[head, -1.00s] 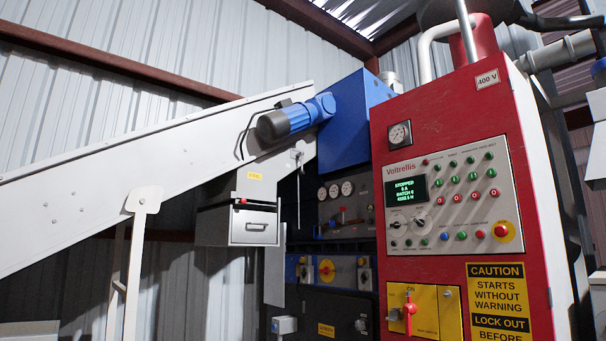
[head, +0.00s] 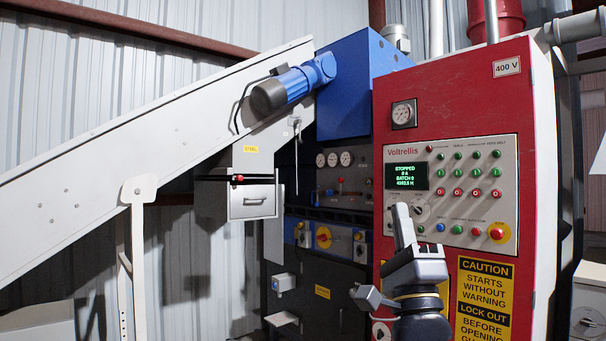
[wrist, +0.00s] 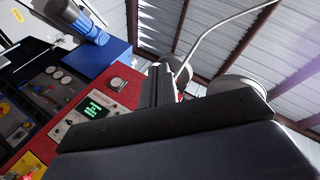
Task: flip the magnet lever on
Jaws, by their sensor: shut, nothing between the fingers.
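No label that I can read names the magnet lever. A small red-topped lever (head: 340,185) stands upright on the dark panel under three round gauges, left of the red cabinet. Another thin lever-like rod (head: 296,128) hangs by the conveyor's upper end. My gripper (head: 402,212) is shut and empty, pointing up in front of the red cabinet's control panel. It is right of both and apart from them. In the wrist view my gripper (wrist: 158,78) points toward the roof. My arm hides the yellow switch plate and most of its red handle.
The control panel (head: 456,232) carries several buttons and a green display reading STOPPED. A sloping white conveyor (head: 150,140) with a blue motor (head: 290,88) fills the left. A grey drawer box (head: 252,201) hangs under it.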

